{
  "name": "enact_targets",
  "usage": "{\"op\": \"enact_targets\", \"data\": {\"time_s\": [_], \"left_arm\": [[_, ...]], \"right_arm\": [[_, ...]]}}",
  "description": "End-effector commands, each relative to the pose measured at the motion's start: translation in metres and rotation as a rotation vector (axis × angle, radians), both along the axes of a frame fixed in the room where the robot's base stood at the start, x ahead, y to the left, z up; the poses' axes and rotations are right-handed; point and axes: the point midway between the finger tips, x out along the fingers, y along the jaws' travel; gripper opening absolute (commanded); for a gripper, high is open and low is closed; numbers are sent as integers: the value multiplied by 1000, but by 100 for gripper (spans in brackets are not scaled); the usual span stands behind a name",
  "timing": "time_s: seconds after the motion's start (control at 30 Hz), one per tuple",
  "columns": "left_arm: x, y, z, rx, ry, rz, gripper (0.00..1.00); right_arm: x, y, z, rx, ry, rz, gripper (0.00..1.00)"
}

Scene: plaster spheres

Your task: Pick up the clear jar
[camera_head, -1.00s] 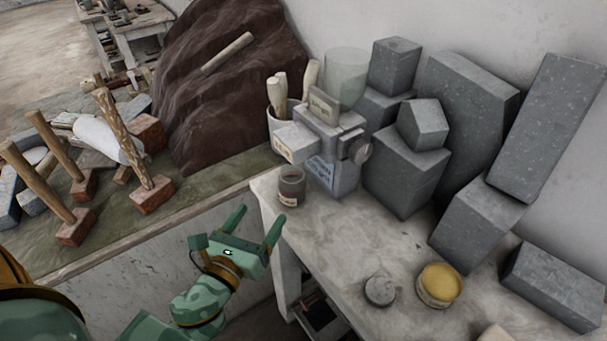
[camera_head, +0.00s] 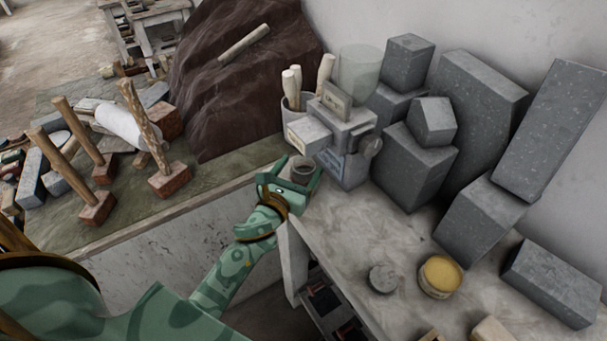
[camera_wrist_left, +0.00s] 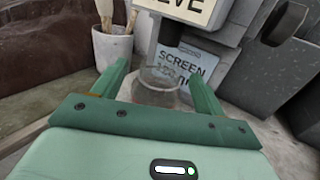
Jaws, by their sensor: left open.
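A small clear jar (camera_head: 303,168) stands at the left end of the stone-topped table, in front of the grey machine. In the left wrist view the clear jar (camera_wrist_left: 158,84) shows between the two green fingers. My left gripper (camera_head: 296,171) is open, its fingers pointing at the machine, one on each side of the jar. In the wrist view both fingers of the left gripper (camera_wrist_left: 157,74) look apart from the glass. My right gripper is not in view.
The grey machine (camera_head: 345,150) with a clear cylinder (camera_head: 360,73) on top stands just behind the jar. A pot of tools (camera_head: 292,110) is beside it. Grey blocks (camera_head: 415,165) crowd the right. A yellow-topped tin (camera_head: 440,275) and a grey disc (camera_head: 383,278) lie nearer.

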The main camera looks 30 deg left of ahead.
Motion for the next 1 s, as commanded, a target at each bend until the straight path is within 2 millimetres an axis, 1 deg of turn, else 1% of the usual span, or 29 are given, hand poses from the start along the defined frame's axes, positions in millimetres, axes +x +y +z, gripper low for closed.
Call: {"op": "enact_targets", "data": {"time_s": [0.03, 0.13, 0.23, 0.4, 0.43, 0.47, 0.5, 0.57, 0.6, 0.63, 0.67, 0.7, 0.87, 1.0], "left_arm": [[9, 0, -1, -4, -1, 1, 72], [23, 0, 0, -2, -2, 0, 72], [28, 0, -1, -1, -1, -1, 72], [28, 0, -1, -1, 0, -1, 72], [28, 0, -1, -1, 0, -1, 69], [28, 0, -1, -1, 0, 0, 61], [28, 0, -1, -1, 0, -1, 50], [28, 0, -1, -1, 0, 0, 33], [28, 0, -1, -1, 0, 0, 22], [28, 0, -1, -1, 0, 0, 19], [28, 0, -1, -1, 0, 0, 19], [28, 0, -1, -1, -1, -1, 14], [28, 0, -1, -1, -1, -1, 14], [28, 1, 6, 1, -1, 0, 14]], "right_arm": [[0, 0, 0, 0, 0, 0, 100], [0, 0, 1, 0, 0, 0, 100], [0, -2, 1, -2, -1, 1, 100], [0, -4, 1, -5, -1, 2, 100], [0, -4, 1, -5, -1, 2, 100], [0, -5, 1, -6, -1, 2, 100], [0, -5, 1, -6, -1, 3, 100], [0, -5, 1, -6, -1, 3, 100], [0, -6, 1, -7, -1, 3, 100], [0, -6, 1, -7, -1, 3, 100], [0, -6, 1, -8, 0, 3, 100], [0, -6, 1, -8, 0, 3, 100], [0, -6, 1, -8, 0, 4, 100], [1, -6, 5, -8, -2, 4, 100]]}}
